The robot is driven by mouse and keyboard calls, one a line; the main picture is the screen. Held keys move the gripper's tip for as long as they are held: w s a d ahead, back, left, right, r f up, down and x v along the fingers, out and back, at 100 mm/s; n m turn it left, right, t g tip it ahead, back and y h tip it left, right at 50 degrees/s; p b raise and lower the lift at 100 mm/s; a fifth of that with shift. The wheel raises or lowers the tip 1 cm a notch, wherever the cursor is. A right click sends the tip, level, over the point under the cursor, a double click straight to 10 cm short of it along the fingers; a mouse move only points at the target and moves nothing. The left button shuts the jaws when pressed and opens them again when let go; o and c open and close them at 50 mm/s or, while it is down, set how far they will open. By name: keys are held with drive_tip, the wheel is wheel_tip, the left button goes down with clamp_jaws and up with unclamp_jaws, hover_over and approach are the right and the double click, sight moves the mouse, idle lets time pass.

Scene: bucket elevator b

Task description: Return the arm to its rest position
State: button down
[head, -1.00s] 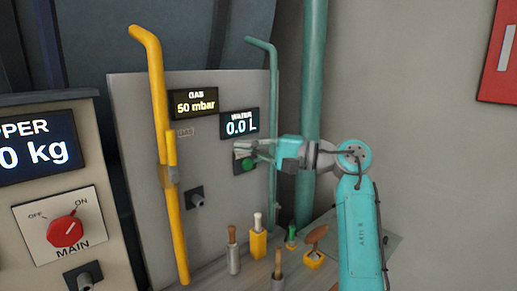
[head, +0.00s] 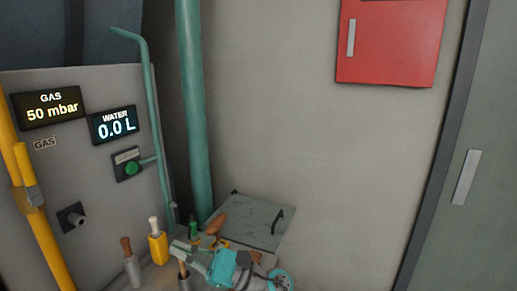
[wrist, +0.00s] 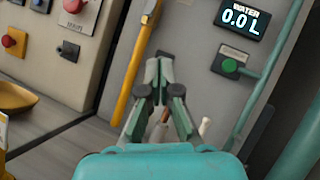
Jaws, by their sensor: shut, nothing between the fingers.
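My gripper (head: 184,250) is low in the head view, over the work surface among the upright tools. In the wrist view its fingers (wrist: 162,66) come together at the tips with nothing between them. My turquoise wrist is at the bottom of the head view, and the rest of the arm is cut off by the frame edge. Behind the fingers in the wrist view is the grey panel with the green button (wrist: 229,65) and the water display (wrist: 241,19). The water display (head: 113,124) reads 0.0 L in the head view. The gripper partly hides the tools behind it.
Wooden- and white-handled tools stand close by, including one in a yellow holder (head: 158,250). A grey hatch (head: 255,222) lies behind my wrist. A yellow pipe (head: 45,245) and teal pipe (head: 193,110) rise nearby. A red box (head: 392,45) hangs on the bare wall.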

drive_tip(key=s+d+f+m+t+h, duration=0.6)
drive_tip(key=s+d+f+m+t, duration=0.4)
drive_tip(key=m, duration=0.8)
drive_tip(key=s+d+f+m+t+h, duration=0.6)
drive_tip(key=s+d+f+m+t, duration=0.5)
drive_tip(key=m, duration=0.6)
drive_tip(key=s+d+f+m+g+h, duration=0.1)
drive_tip(key=s+d+m+g+h, duration=0.2)
drive_tip(key=s+m, duration=0.8)
drive_tip(key=s+d+f+m+g+h, duration=0.2)
drive_tip(key=s+d+m+h, duration=0.6)
drive_tip(key=m, duration=0.5)
drive_tip(key=s+d+g, duration=0.1)
drive_tip(key=s+d, duration=0.1)
drive_tip(key=s, duration=0.1)
drive_tip(key=shift+s+d+f+g+h, duration=0.2)
drive_tip(key=shift+d+f+g+h, duration=0.05)
drive_tip(key=shift+d+g+h, duration=0.1)
drive_tip(key=shift+a, duration=0.1)
